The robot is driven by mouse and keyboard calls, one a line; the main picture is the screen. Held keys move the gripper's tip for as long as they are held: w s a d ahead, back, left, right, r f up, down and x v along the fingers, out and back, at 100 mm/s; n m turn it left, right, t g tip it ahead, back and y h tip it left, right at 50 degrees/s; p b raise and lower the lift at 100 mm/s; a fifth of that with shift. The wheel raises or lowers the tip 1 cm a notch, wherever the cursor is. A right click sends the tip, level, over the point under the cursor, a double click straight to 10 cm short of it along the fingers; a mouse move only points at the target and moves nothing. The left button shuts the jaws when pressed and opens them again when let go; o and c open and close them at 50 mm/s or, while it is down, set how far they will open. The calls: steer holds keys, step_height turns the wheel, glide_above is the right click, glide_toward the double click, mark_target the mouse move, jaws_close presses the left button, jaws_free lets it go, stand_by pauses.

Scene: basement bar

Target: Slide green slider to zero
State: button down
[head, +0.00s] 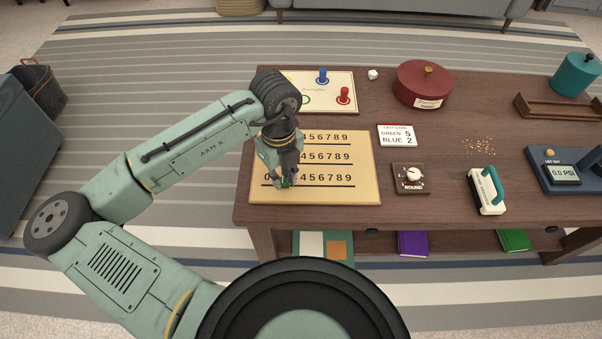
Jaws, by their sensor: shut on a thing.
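A pale yellow scoring board (350,195) lies on the dark wooden table. It has three rows of digits, each above a dark slot. My gripper (286,183) points down over the left part of the bottom row and is shut on the green slider (288,181). Only a little green shows between the fingers. The fingers hide some digits of the bottom row, around 1 to 3; a 0 shows just left of them. My wrist covers the left ends of the upper two rows, so any sliders there are hidden.
A board with blue and red pegs (343,96) lies behind, partly covered by my arm. To the right are a score card (397,136), a round dial (411,178), a teal-handled block (488,190) and a red lidded pot (424,84). The table's front edge is close.

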mark_target(265, 185)
steer(key=a, duration=0.4)
steer(key=shift+a, duration=0.25)
steer(key=shift+w, duration=0.1)
steer(key=c, duration=1.5)
jaws_free()
steer(key=shift+o, duration=0.2)
step_height(265, 185, up, 12)
